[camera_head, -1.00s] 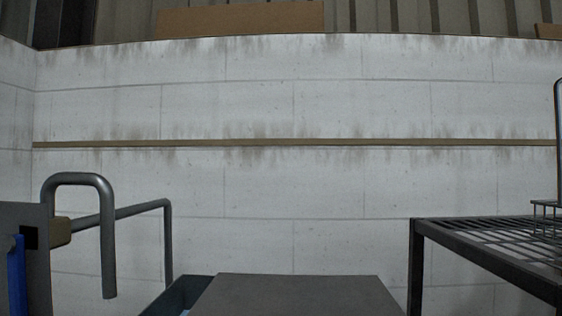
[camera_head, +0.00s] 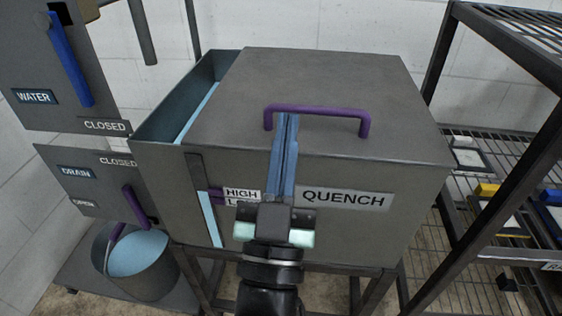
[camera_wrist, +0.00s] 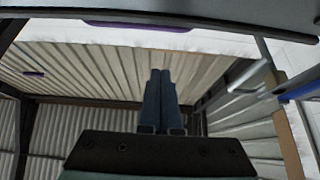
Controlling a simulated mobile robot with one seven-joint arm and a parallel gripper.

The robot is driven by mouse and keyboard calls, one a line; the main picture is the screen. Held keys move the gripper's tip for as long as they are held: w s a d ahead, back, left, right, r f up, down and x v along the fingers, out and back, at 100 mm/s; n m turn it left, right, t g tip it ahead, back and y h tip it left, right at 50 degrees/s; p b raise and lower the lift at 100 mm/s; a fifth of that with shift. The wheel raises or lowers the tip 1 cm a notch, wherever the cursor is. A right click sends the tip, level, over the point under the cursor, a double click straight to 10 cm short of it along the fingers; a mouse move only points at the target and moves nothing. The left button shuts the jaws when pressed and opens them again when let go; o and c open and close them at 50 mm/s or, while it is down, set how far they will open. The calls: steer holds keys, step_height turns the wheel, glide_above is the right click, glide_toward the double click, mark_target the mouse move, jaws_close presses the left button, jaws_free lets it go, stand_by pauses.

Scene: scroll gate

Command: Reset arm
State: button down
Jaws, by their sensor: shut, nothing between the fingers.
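My gripper (camera_head: 290,122) stands upright in front of the grey quench tank (camera_head: 225,165), with its long blue fingers together and nothing between them. In the head view the fingertips overlap the tank's front face and lid edge, just below the purple lid handle (camera_head: 318,108). I cannot tell whether they touch it. In the wrist view the shut fingers (camera_wrist: 161,75) point up the picture. A purple bar (camera_wrist: 137,25) shows beyond them near the top.
Left are the WATER panel with a blue lever (camera_head: 70,60), the DRAIN panel with a purple lever (camera_head: 134,206), and a bucket (camera_head: 140,280) holding pale blue liquid. A dark wire rack (camera_head: 475,205) with several small items stands right. The tank's left part is open.

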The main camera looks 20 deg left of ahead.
steer(key=shift+v, duration=2.3)
steer(key=d+r+m+t+h+p, duration=0.25)
steer(key=d+r, duration=0.35)
steer(key=r, duration=1)
steer(key=d+r+m+t+h+p, duration=0.15)
steer(key=d+r+h, duration=0.35)
steer(key=r, duration=1)
step_height(320, 180, up, 39)
steer(key=n+p, duration=0.1)
steer(key=p, duration=3.6)
steer(key=shift+s+d+y+p, duration=0.3)
steer(key=shift+d+y+p, duration=0.05)
steer(key=shift+d+p, duration=0.05)
steer(key=shift+f, duration=0.15)
